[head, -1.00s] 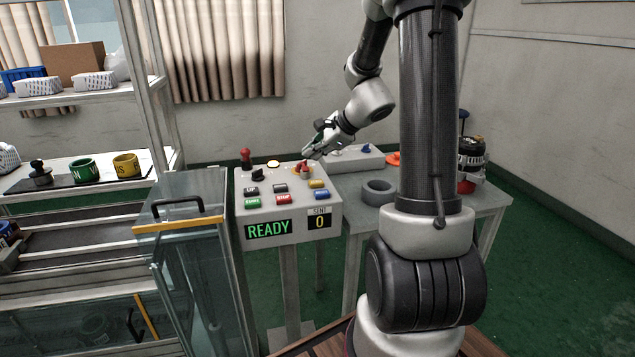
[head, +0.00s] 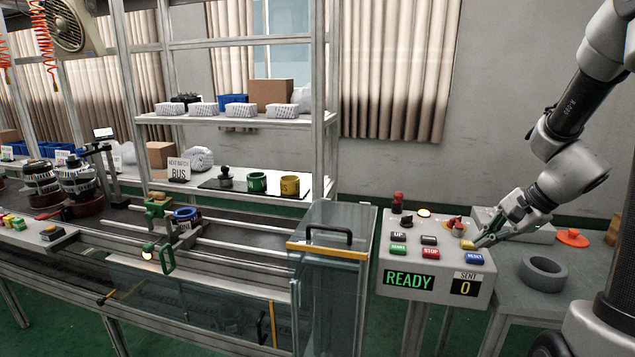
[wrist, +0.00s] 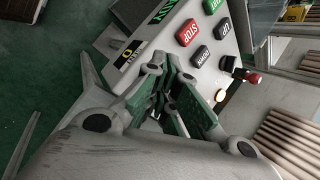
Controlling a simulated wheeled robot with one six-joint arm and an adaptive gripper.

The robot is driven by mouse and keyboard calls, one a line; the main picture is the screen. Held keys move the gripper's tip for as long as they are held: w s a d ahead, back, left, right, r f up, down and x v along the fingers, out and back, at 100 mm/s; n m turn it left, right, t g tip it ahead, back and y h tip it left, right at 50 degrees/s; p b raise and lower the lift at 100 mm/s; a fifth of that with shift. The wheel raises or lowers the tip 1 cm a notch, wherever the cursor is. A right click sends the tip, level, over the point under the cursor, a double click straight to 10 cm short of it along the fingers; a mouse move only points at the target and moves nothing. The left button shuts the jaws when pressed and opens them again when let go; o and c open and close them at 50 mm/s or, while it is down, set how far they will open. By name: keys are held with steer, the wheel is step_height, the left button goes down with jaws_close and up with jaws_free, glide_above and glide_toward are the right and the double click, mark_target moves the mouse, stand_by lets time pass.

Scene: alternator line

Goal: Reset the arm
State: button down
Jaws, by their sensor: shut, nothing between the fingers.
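My gripper (head: 481,242) is shut and empty. In the head view its tip is at the right side of the control box (head: 397,264), over or touching the yellow button (head: 467,244). Contact cannot be told. The blue RESET button (head: 474,258) lies just in front of it. The box also carries a green START button (head: 398,249), a red STOP button (head: 430,252), and dark buttons behind them. Its display (head: 409,280) reads READY and the SENT counter (head: 466,285) shows 0. In the wrist view my gripper (wrist: 172,112) hides the yellow and blue buttons.
A glass-walled cabinet (head: 330,270) with a dark handle stands left of the box. A grey ring (head: 543,273) and an orange part (head: 572,237) lie on the side table right of it. A conveyor with rails and a shelf rack fill the left.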

steer(key=s+a+r+n+h, duration=0.2)
steer(key=s+r+n, duration=0.4)
steer(key=s, duration=0.4)
steer(key=s+a+r+n+h, duration=0.2)
steer(key=s+r+n, duration=0.4)
steer(key=s+n, duration=0.2)
steer(key=shift+s+a+r+n+h, duration=0.3)
steer(key=shift+s+h, duration=0.1)
steer(key=shift+s, duration=0.8)
stand_by(0.4)
